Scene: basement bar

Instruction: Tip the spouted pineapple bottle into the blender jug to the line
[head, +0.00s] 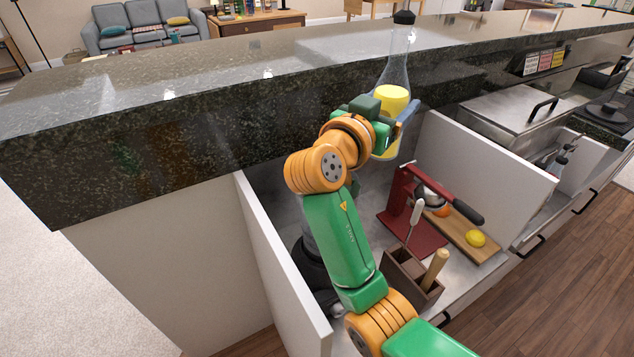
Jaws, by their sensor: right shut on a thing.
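The pineapple bottle (398,66) is clear, with a black top and yellow liquid in its lower part. It stands close to upright above the lower counter, in front of the dark bar ledge. My right gripper (392,128) is shut around the bottle's lower body. My left gripper is out of view. I cannot make out the blender jug or its line. A dark rounded base with a grey part above it (309,262) shows beside my right arm, mostly hidden by it; I cannot tell whether it is the blender.
A brown tool caddy (411,277) stands in front. White panels (284,265) bound this bay. The granite ledge (200,88) runs behind, its top mostly clear.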

